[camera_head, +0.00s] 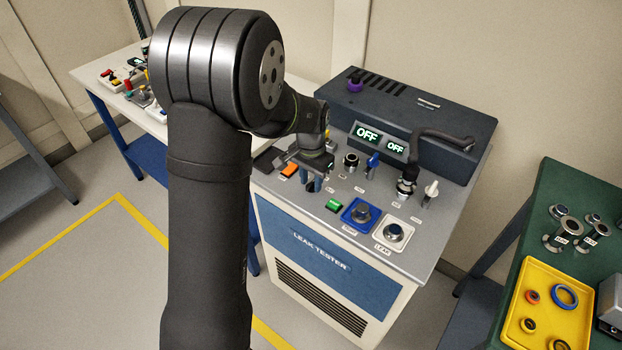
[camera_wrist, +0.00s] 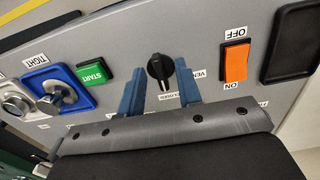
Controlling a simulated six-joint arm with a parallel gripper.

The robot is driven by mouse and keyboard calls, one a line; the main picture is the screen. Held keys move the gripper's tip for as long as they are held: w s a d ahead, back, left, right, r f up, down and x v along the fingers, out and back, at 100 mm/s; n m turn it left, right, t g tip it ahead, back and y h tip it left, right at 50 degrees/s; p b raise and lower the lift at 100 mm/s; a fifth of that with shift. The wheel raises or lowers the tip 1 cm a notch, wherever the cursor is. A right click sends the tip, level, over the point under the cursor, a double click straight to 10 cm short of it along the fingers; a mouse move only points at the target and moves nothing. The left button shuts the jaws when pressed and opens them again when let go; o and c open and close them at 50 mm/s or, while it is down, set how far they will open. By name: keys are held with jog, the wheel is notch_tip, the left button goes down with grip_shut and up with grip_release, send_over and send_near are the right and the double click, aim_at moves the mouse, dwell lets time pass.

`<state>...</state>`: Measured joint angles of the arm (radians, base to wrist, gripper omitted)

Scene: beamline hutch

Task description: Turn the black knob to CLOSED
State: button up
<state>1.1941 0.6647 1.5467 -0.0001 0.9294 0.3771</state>
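The black knob (camera_wrist: 159,68) sits on the grey panel in the wrist view, between the green START button and the orange switch. Its narrow grip runs roughly toward and away from my gripper. A CLOSED label (camera_wrist: 168,96) lies on its near side and a partly covered VENT label (camera_wrist: 197,75) beside it. I cannot tell for sure which label the knob points to. My gripper (camera_wrist: 160,88) is open, its two blue fingers apart on either side of the knob, with no visible contact. In the head view my gripper (camera_head: 317,184) is low over the panel and largely hides the knob.
The orange switch (camera_wrist: 236,63) and green START button (camera_wrist: 95,72) flank the knob. The blue-framed TIGHT part (camera_head: 362,213), a white-framed LEAK part (camera_head: 393,235) and a black hose (camera_head: 440,136) are further right. Two displays (camera_head: 367,134) read OFF.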

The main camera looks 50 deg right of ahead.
aim_at(311, 183)
notch_tip(311, 183, up, 18)
jog(key=shift+f, duration=0.25)
jog(key=shift+f, duration=0.1)
dwell(0.6)
notch_tip(311, 183, down, 17)
jog(key=shift+f, duration=0.2)
dwell(0.4)
jog(key=shift+r, duration=0.1)
